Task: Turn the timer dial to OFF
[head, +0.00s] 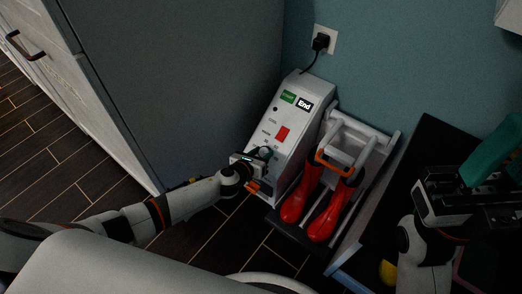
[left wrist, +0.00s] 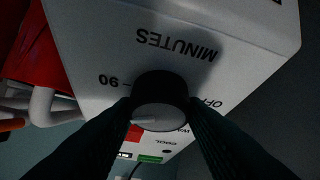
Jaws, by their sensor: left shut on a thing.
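The timer dial (left wrist: 160,86) is a round dark knob with a grey face on the white dryer box (head: 290,120). In the left wrist view it sits between the fingers of my left gripper (left wrist: 160,112), which is shut on it. Upside-down labels "MINUTES", "90" and "OFF" (left wrist: 208,102) surround the dial; OFF is on its right in that view. I cannot tell where the dial's pointer stands. In the head view my left gripper (head: 262,158) is at the box's lower front and mostly hides the dial. My right gripper (head: 480,195) is at the right; its jaws are unclear.
A red switch (head: 282,133) and green and black labels are on the box. Red boots (head: 323,213) stand on a rack (head: 384,160) to its right. A black plug (head: 320,41) is in the wall socket. A grey cabinet (head: 170,80) stands left. A teal item (head: 490,160) is by my right gripper.

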